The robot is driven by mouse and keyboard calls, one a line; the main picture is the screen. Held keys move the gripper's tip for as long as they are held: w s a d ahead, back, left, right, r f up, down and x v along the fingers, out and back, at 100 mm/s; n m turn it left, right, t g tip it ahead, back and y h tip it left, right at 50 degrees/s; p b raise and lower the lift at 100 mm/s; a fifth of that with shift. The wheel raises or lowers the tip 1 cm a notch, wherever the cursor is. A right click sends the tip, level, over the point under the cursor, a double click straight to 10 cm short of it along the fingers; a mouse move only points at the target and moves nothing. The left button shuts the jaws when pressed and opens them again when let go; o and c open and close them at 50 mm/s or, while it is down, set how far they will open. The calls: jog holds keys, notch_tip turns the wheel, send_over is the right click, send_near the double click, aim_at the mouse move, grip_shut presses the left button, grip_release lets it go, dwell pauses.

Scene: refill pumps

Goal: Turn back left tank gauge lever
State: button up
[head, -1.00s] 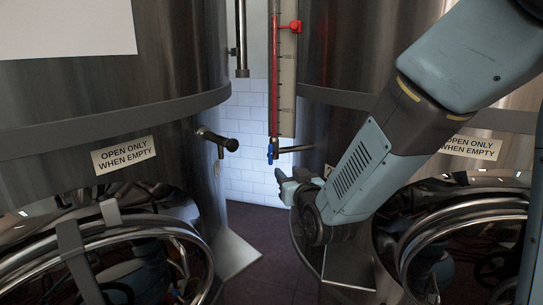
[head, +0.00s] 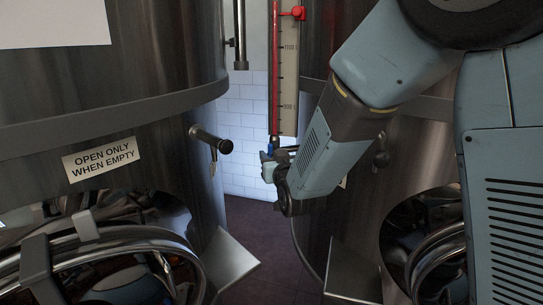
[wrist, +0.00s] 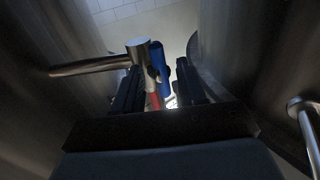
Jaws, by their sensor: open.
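The tank gauge, a scale plate (head: 287,88) with a red tube (head: 275,70), hangs in the gap between two steel tanks in the head view. The small blue lever (head: 270,147) is at its lower end, partly hidden by my gripper. My gripper (head: 267,163) is just below and beside it. In the wrist view the blue lever (wrist: 160,66) shows between the two dark fingers of my open gripper (wrist: 159,78). The red part (wrist: 153,101) and a steel pipe fitting (wrist: 138,50) lie beside it. I cannot tell whether a finger touches the lever.
The left tank (head: 120,65) has a tap (head: 212,141) reaching into the gap and a round hatch (head: 110,240) low down. The right tank (head: 340,215) stands close behind my arm. A tiled wall (head: 240,120) is behind. A vertical pipe (head: 240,40) hangs left of the gauge.

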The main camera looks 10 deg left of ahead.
jog(key=shift+w, duration=0.15)
jog(key=shift+a, duration=0.1)
grip_shut()
jog(key=shift+m, duration=0.3)
dwell(0.3)
jog(key=shift+a+f+m+t+h, duration=0.1)
jog(key=shift+f+m+t+h, duration=0.15)
jog(key=shift+m+t+h, duration=2.55)
jog(key=shift+a+f+m+t+h, duration=0.15)
jog(key=shift+m+h, duration=0.6)
jog(key=shift+m, duration=4.4)
jog(key=shift+f+m+t+h, duration=0.3)
jog(key=shift+m+t+h, duration=1.3)
jog(key=shift+m, duration=2.35)
jog(key=shift+m+h, duration=0.3)
jog(key=shift+h, duration=0.05)
